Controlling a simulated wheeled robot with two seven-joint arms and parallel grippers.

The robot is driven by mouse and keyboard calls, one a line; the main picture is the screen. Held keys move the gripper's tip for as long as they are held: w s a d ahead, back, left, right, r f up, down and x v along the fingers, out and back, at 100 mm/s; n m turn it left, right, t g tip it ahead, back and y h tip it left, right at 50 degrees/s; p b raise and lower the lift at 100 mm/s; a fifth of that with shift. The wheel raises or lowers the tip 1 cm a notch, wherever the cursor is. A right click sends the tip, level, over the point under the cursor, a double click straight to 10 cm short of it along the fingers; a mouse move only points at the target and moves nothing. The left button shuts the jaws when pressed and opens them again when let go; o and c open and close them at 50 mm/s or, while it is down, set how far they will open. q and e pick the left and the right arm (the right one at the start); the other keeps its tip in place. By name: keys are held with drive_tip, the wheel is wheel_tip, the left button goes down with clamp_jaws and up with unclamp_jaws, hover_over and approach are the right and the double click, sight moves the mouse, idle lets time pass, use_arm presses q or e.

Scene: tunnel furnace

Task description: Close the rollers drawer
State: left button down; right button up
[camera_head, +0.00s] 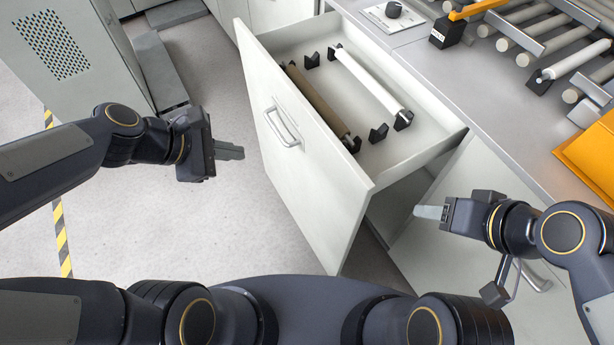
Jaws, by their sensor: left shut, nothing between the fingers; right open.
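The rollers drawer (318,190) is a white drawer pulled well out of the white cabinet, its front panel facing me. A metal handle (281,127) is on its front. Inside lie a white roller (370,82) and a brown roller (318,102), with several small black holders. My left gripper (240,152) is shut and empty, left of the drawer front and apart from the handle. My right gripper (418,212) is open and empty, right of the drawer's front panel and in front of the cabinet. The gap between its fingers is hard to see.
The grey worktop (450,88) above the drawer carries a control knob (393,9), a conveyor with several rollers (575,62) and an orange part (590,155). A grey perforated cabinet (60,50) stands at the upper left. The floor (200,235) left of the drawer is clear.

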use_arm(q)
drive_tip(key=w+d+f+n+b, duration=0.25)
drive_tip(key=w+f+n, duration=0.2)
drive_tip(key=f, duration=0.35)
drive_tip(key=b, duration=0.5)
approach(307, 157)
drive_tip(key=shift+n, duration=0.35)
drive_tip(key=x, duration=0.5)
drive_tip(key=shift+s+a+f, duration=0.1)
drive_tip(key=shift+a+f, duration=0.15)
drive_tip(key=shift+f, duration=0.1)
drive_tip(key=shift+w+d, duration=0.3)
drive_tip(key=shift+d, duration=0.1)
use_arm(e)
wheel_tip(307, 157, down, 10)
drive_tip(key=shift+s+d, duration=0.15)
drive_tip(key=shift+d, duration=0.3)
drive_tip(key=shift+r, duration=0.1)
